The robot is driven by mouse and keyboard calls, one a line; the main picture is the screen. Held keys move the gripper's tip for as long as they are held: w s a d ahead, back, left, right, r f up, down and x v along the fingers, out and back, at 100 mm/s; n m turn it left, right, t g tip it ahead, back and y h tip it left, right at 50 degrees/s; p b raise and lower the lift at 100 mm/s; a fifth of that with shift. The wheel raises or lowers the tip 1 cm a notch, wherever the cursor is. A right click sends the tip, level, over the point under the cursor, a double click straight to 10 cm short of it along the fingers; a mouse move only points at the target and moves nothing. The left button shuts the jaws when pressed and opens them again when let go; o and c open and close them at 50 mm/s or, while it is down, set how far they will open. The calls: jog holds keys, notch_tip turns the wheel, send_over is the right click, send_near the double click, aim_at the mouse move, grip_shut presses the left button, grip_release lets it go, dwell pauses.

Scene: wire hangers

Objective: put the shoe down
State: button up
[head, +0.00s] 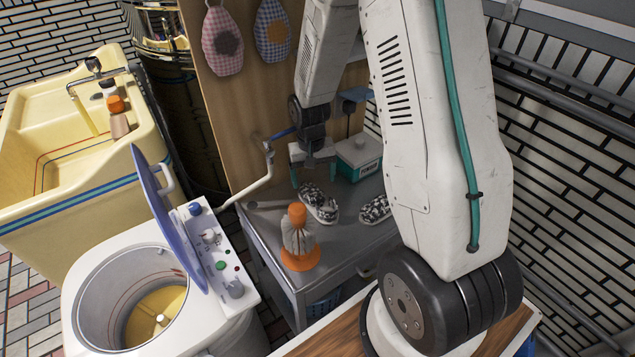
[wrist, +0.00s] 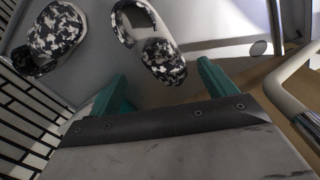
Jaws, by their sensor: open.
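A black-and-white patterned shoe (head: 319,204) lies on the grey metal table (head: 345,240), and it also shows in the wrist view (wrist: 165,62). A matching shoe (head: 375,210) lies to its right, partly hidden behind my arm; in the wrist view it is at the upper left (wrist: 57,32). My gripper (head: 313,178) is over the table, just behind the first shoe. In the wrist view the teal fingers of my gripper (wrist: 164,80) are spread wide with nothing held between them. The first shoe's patterned end lies just beyond the gap between the fingertips, apparently resting on the table.
An orange-based brush-like object (head: 299,245) stands near the table's front edge. A white and teal box (head: 358,157) is at the back. A pale pipe (head: 255,187) runs by the table's left side. An open washing machine (head: 140,300) stands at front left.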

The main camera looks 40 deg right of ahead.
jog(key=s+a+r+n, duration=0.1)
jog(key=s+a+r, duration=0.15)
jog(key=r, duration=0.45)
jog(key=s+a+r+t, duration=0.1)
jog(key=s+r, duration=0.3)
jog(key=r, duration=0.3)
jog(key=s+a+r+n, duration=0.1)
jog(key=s+a+r, duration=0.15)
jog(key=r, duration=0.35)
jog(key=s+a+r+n, duration=0.1)
jog(key=s+r, duration=0.3)
jog(key=s, duration=0.4)
jog(key=s+a+r+n, duration=0.1)
jog(key=s+a+r, duration=0.1)
jog(key=s+r, duration=0.3)
jog(key=s, duration=0.3)
jog(key=shift+a+t, duration=0.4)
